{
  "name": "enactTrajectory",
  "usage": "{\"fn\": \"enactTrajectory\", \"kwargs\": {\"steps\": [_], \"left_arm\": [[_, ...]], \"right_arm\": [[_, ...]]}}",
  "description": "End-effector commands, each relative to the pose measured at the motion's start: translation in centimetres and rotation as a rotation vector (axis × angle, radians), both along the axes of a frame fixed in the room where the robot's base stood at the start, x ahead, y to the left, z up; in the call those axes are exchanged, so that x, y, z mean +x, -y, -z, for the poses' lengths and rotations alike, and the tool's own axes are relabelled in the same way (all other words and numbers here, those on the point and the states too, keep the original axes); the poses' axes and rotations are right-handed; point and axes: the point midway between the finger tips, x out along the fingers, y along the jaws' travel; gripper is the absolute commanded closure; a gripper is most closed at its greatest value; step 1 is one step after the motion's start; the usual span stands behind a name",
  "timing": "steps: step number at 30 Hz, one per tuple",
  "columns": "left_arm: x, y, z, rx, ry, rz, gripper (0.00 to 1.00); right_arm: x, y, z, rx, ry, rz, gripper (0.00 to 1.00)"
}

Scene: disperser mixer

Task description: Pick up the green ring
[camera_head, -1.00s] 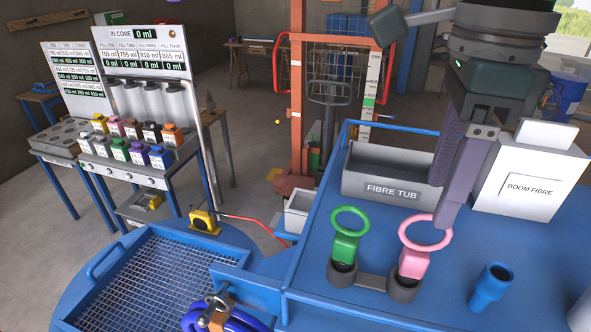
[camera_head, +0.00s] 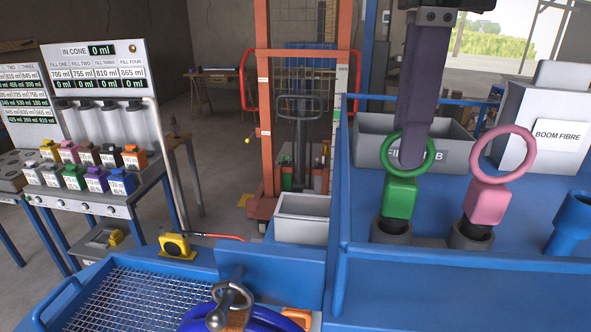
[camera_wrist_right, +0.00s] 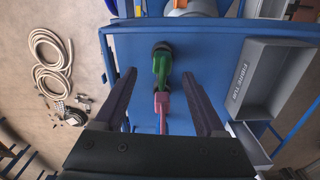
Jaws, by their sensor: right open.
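The green ring (camera_head: 400,198) stands upright on its green block in a dark round holder (camera_head: 391,232) on the blue table. The pink ring (camera_head: 487,204) stands to its right in a similar holder. My right gripper (camera_head: 404,163) comes down from above, and its finger overlaps the green ring's loop in the head view. I cannot tell from there whether they touch. In the right wrist view, the gripper (camera_wrist_right: 159,75) is open and empty, with the green ring (camera_wrist_right: 161,62) and pink ring (camera_wrist_right: 162,103) showing between its spread fingers. My left gripper is not in view.
The grey fibre tub (camera_head: 450,142) lies behind the rings. A white boom fibre box (camera_head: 517,103) and a blue cup (camera_head: 570,222) are at the right. A blue rail (camera_head: 450,256) edges the table in front. A mesh-topped tray (camera_head: 150,300) is at front left.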

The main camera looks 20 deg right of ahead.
Motion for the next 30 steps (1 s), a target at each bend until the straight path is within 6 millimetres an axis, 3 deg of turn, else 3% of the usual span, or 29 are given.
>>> {"fn": "enactTrajectory", "kwargs": {"steps": [8,14,18,22,28,30], "left_arm": [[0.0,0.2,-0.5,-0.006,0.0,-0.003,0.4],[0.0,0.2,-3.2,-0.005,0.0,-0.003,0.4],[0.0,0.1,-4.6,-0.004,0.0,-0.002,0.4],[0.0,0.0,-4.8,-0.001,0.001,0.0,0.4],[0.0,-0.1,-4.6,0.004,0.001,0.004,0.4],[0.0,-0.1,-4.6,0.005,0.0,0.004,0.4]], "right_arm": [[0.0,0.0,1.8,0.001,-0.001,-0.001,0.28],[-0.1,0.5,3.3,-0.001,-0.007,0.003,0.28],[0.0,0.5,5.4,0.001,-0.006,0.002,0.28],[0.0,0.5,6.7,0.001,-0.001,0.0,0.28],[0.1,0.5,7.0,0.0,0.001,-0.001,0.28],[0.1,0.5,7.0,0.0,0.001,0.0,0.33]]}}
